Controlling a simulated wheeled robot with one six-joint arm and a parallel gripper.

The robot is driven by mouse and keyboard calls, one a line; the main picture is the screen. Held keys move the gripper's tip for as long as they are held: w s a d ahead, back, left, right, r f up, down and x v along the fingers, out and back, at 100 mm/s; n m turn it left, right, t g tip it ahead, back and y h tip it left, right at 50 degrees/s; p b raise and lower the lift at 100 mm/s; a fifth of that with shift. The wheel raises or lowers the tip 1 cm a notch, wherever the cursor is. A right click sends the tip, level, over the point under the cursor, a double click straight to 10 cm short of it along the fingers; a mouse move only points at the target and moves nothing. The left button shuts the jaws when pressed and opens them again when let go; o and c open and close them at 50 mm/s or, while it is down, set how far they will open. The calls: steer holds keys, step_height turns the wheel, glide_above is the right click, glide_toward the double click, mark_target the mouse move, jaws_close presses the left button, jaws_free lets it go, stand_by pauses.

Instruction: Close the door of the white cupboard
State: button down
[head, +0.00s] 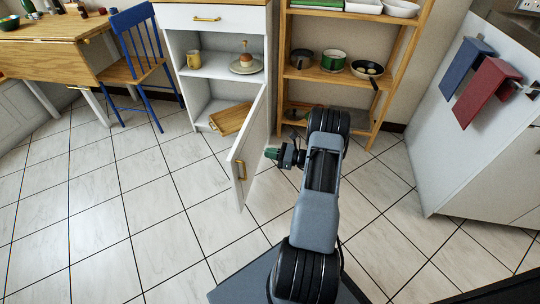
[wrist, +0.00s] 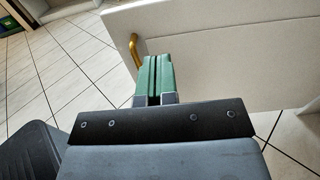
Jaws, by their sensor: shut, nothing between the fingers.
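The white cupboard (head: 196,113) stands at the back with its lower door (head: 256,146) open. The door is hinged on the right and swung out into the room, with a brass handle (head: 241,170) near its free edge. My gripper (head: 273,153) is on the right of the door, on the handle's side. In the wrist view, its green fingers (wrist: 153,79) are shut with nothing between them. The white door panel (wrist: 225,55) fills the view beyond them, and the handle (wrist: 134,50) shows just left of the fingertips. I cannot tell whether the fingers touch the door.
A wooden shelf (head: 330,77) with pots stands to the right. A blue chair (head: 137,60) is left. The tiled floor in front is clear.

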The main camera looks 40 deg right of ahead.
mark_target(239, 148)
steer(key=b+x, duration=0.3)
steer(key=x, duration=0.7)
steer(key=shift+w+a, duration=0.25)
